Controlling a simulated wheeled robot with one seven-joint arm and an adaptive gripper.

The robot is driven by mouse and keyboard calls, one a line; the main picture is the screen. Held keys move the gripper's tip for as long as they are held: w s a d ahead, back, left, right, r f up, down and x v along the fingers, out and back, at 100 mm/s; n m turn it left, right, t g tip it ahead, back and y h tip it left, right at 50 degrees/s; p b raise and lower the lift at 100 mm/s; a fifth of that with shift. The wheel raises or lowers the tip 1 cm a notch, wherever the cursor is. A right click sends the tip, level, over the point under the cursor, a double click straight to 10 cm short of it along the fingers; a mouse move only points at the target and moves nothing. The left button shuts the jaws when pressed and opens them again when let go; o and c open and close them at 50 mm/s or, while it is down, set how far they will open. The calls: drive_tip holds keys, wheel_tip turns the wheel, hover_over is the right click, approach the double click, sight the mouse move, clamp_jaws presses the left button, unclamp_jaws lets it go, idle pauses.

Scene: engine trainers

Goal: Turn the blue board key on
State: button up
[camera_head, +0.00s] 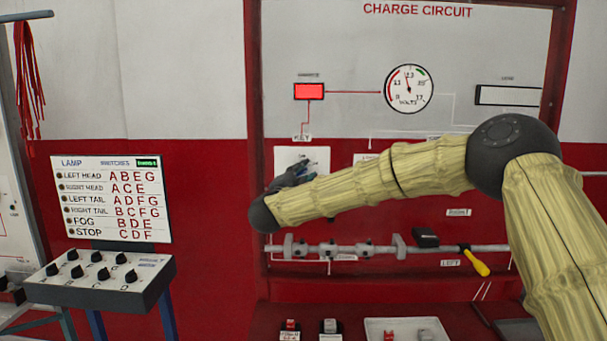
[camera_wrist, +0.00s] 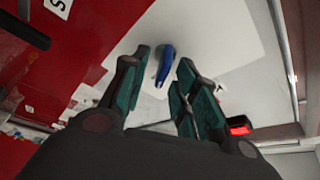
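The blue board key (camera_wrist: 165,66) stands out from a white plate (camera_wrist: 215,38) in the wrist view. My gripper (camera_wrist: 164,58) is open, with one dark green finger on each side of the key. Clear gaps show between the key and both fingers, so I see no grip on it. How far the fingertips reach along the key is hard to tell. In the head view my gripper (camera_head: 306,166) is in front of the white key plate (camera_head: 290,154) below the KEY label, and my wrist hides much of it.
The CHARGE CIRCUIT board (camera_head: 350,35) carries a lit red indicator (camera_head: 309,91) and a volts gauge (camera_head: 409,89). Below my arm is a grey rail (camera_head: 340,250) with a yellow-handled lever (camera_head: 476,262). A lamp switch box (camera_head: 100,283) stands at the left.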

drive_tip(key=v, duration=1.1)
drive_tip(key=shift+s, duration=0.35)
